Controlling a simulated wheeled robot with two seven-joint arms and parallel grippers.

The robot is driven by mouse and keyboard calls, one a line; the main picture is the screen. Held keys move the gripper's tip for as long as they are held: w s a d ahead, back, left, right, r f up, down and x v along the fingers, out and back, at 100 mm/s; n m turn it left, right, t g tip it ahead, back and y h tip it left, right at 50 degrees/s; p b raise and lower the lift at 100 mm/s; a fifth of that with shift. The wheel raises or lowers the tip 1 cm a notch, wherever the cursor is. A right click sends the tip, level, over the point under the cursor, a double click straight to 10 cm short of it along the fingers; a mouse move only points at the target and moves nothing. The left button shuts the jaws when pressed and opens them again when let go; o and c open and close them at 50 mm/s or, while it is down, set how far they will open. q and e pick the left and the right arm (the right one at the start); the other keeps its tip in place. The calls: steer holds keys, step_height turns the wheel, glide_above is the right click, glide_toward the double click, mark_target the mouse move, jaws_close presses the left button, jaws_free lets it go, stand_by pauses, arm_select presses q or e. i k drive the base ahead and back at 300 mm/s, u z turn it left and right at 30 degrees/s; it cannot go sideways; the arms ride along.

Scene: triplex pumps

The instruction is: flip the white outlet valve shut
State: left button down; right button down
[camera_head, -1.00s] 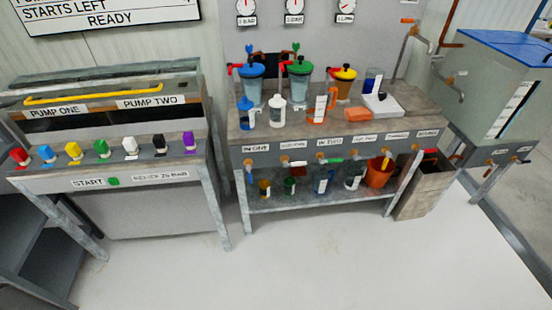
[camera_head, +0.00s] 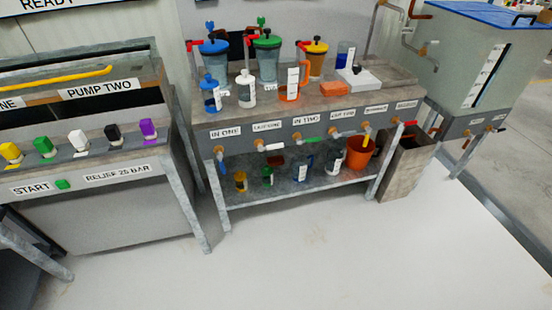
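A row of small valves runs along the front edge of the middle bench, under printed labels. One valve with a white handle (camera_head: 273,147) is second from the left, and its handle lies sideways, pointing right. To its left is a valve with a blue handle (camera_head: 221,161), hanging down; to its right is one with a green handle (camera_head: 309,140), lying sideways. A white knob (camera_head: 77,141) also stands on the pump console at left. The label above the white-handled valve is too blurred to read surely. Neither of my grippers is in view.
The bench top (camera_head: 225,121) holds lidded cups, bottles and a scale. Its lower shelf holds small jars and an orange bucket (camera_head: 361,153). A wooden bin (camera_head: 405,166) and a blue-topped tank (camera_head: 480,60) stand at right. The pale floor (camera_head: 330,255) in front is clear.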

mark_target(275, 147)
steer(key=z, duration=0.55)
steer(key=k, duration=0.65)
steer(key=z, duration=0.95)
steer(key=i, duration=1.2)
steer(key=u, duration=0.75)
